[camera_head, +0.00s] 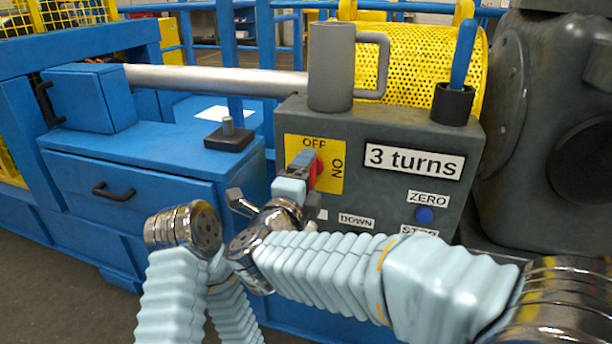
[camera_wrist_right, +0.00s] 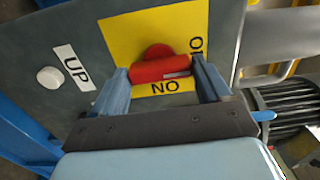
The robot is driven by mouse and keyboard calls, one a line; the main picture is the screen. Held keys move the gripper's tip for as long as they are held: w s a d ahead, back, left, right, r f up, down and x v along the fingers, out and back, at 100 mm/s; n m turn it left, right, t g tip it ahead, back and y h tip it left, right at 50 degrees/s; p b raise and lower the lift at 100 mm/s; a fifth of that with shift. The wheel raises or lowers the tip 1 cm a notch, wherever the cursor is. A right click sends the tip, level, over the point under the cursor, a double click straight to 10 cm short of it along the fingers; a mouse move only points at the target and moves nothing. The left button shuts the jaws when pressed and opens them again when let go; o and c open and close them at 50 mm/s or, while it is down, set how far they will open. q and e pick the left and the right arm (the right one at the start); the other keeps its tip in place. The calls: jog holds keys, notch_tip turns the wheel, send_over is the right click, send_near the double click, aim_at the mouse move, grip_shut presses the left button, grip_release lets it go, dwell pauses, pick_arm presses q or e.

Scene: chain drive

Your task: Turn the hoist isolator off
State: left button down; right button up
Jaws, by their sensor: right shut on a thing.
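The hoist isolator is a red handle (camera_head: 318,168) on a yellow plate (camera_head: 334,179) on the front of a dark grey box. The plate reads OFF at the top and ON at the right. My right gripper (camera_head: 305,165) is at the handle, its fingers partly covering it. In the right wrist view the red handle (camera_wrist_right: 160,69) lies between the two blue fingers of my right gripper (camera_wrist_right: 163,80), which are shut on it. The ON label is upside down below it; the other label is partly hidden by a finger. My left gripper is not in view.
The grey box (camera_head: 385,133) carries a "3 turns" label, a blue ZERO button (camera_head: 424,215), a grey mug-shaped part (camera_head: 331,75) and a black cup (camera_head: 452,104) with a blue-handled tool. A white UP button (camera_wrist_right: 50,77) is near the plate. A blue drawer cabinet (camera_head: 140,190) stands left.

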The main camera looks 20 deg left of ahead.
jog(key=shift+f, duration=0.1)
jog(key=o, duration=1)
jog(key=shift+s, duration=0.1)
jog(key=s, duration=1.3)
jog(key=shift+s+a+b, duration=0.25)
jog(key=shift+s+b, duration=0.05)
jog(key=shift+b, duration=0.1)
